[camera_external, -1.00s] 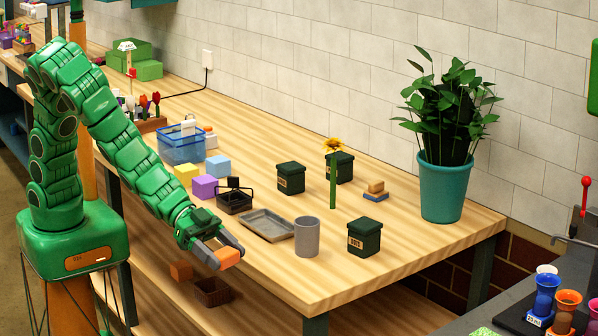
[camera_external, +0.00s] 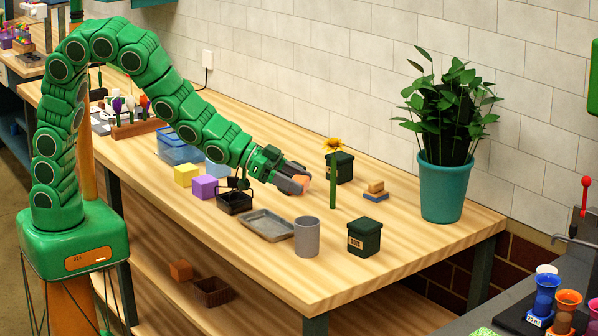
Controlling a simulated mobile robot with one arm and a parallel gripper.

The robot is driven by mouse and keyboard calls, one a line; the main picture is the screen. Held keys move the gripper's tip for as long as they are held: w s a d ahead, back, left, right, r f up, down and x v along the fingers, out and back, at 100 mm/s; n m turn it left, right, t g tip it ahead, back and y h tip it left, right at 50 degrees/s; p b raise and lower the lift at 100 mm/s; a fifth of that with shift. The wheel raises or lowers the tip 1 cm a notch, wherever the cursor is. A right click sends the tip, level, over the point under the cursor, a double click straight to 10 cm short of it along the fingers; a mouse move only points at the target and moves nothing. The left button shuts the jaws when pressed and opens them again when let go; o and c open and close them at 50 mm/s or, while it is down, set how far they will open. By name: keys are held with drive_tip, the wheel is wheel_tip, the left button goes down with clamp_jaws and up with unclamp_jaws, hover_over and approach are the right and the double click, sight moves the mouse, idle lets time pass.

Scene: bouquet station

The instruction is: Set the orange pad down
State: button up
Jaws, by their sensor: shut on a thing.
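The orange pad (camera_external: 305,176) is between the fingertips of my gripper (camera_external: 298,181), which is shut on it. Only a small part of the pad shows, at the far end of the fingers. My gripper is over the middle of the wooden table (camera_external: 400,245), left of the sunflower (camera_external: 333,170). I cannot tell how high the pad is above the table.
A grey tray (camera_external: 268,226), a grey cup (camera_external: 307,237) and a black basket (camera_external: 234,203) stand in front. Dark green canisters (camera_external: 364,238) (camera_external: 346,168) and a small block stack (camera_external: 375,191) are to the right.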

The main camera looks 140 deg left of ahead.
drive_tip(key=s+a+r+n+g+y, duration=0.1)
drive_tip(key=s+a+r+n+y, duration=0.1)
drive_tip(key=s+a, duration=0.65)
drive_tip(key=f+x, duration=0.1)
drive_tip(key=x, duration=0.4)
drive_tip(key=f+x, duration=0.1)
drive_tip(key=x, duration=0.5)
drive_tip(key=s+f+x, duration=0.1)
drive_tip(key=x, duration=0.4)
drive_tip(key=shift+w+d+f, duration=0.1)
drive_tip(key=shift+d+f, duration=0.1)
drive_tip(key=shift+w+a+f, duration=0.2)
drive_tip(key=shift+f, duration=1.75)
drive_tip(key=shift+d+f, duration=0.1)
drive_tip(key=shift+f, duration=0.25)
